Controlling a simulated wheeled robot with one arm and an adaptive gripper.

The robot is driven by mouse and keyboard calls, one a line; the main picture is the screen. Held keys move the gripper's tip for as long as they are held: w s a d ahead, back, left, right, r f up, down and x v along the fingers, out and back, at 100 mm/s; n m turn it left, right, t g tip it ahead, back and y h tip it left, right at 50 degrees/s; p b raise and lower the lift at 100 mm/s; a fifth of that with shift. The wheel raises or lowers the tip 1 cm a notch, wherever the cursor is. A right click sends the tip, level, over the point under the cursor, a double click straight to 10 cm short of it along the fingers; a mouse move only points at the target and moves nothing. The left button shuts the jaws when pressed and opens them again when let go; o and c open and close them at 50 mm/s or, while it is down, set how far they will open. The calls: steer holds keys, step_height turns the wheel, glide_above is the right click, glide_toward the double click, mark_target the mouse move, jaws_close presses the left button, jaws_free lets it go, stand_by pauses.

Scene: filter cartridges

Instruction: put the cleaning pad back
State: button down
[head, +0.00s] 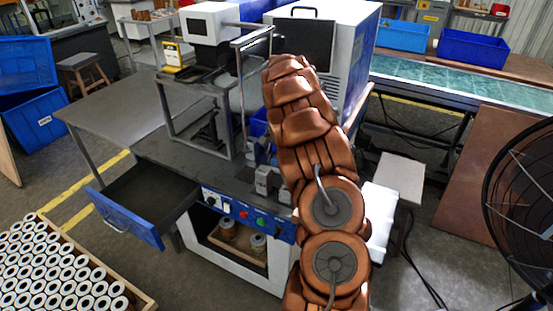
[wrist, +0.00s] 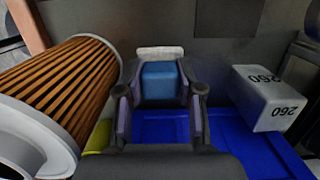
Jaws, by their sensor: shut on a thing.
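In the wrist view my gripper (wrist: 162,88) is shut on a blue block with a pale, whitish strip along its far edge, which looks like the cleaning pad (wrist: 160,80). One finger is on each side of it. A bright blue tray (wrist: 245,155) lies below and to the right of the fingers. I cannot tell whether the pad touches anything underneath. In the head view my brown-covered arm blocks part of the bench, and I cannot make out the pad there.
A pleated filter cartridge (wrist: 65,90) lies close left of my gripper. A white block marked 260 (wrist: 265,98) is at the right. In the head view a blue-fronted drawer (head: 130,221) stands open, and a crate of cartridges (head: 145,301) is at lower left.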

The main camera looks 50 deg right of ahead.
steer(key=shift+f, duration=0.15)
steer(key=shift+f, duration=0.2)
steer(key=c, duration=1)
jaws_free()
steer(key=shift+r, duration=0.1)
steer(key=r, duration=0.4)
steer(key=d+r+b, duration=0.1)
steer(key=r, duration=0.3)
steer(key=r+b, duration=0.1)
steer(key=r, duration=0.3)
steer(key=shift+w+d, duration=0.25)
steer(key=shift+d, duration=0.1)
